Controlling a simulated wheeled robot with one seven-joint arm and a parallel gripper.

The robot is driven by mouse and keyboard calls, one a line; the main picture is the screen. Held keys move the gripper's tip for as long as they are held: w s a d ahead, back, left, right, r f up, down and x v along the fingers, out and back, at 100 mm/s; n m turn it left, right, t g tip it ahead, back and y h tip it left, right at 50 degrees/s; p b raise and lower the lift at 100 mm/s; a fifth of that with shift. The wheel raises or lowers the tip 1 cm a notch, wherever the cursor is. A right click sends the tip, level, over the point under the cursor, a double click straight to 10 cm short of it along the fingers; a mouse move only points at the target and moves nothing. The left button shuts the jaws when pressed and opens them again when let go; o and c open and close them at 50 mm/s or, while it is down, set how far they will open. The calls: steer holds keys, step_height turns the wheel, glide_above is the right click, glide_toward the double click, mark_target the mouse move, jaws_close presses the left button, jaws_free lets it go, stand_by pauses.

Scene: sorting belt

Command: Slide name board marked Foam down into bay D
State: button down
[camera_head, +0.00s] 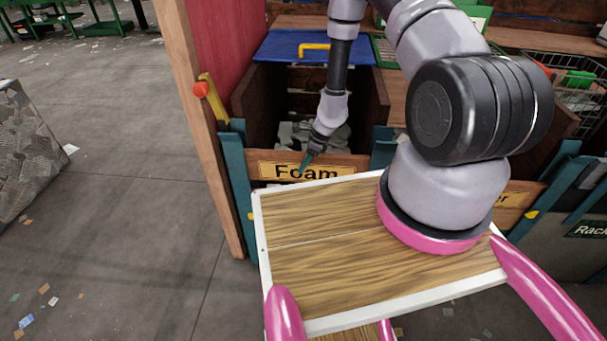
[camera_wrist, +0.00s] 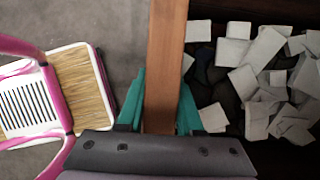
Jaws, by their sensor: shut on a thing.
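The name board (camera_head: 354,160) is a brown wooden plank with a yellow plate reading "Foam". It stands upright across the front of a wooden bay, between two teal posts (camera_head: 239,172). Its lower edge is hidden behind my own body, so I cannot tell how far down it sits. My gripper (camera_head: 305,163) is at the board's top edge, near the middle. In the wrist view my gripper (camera_wrist: 160,105) has its teal fingers on both sides of the board (camera_wrist: 168,50), shut on it. No letter D is readable on the bay.
Pale foam pieces (camera_wrist: 262,85) lie in the bay behind the board. A blue lid (camera_head: 275,48) with a yellow handle is above. A wooden post (camera_head: 205,140) and red panel (camera_head: 225,50) stand left. Another labelled bay (camera_head: 513,199) is right.

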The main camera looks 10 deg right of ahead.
step_height(320, 180, up, 27)
stand_by(0.5)
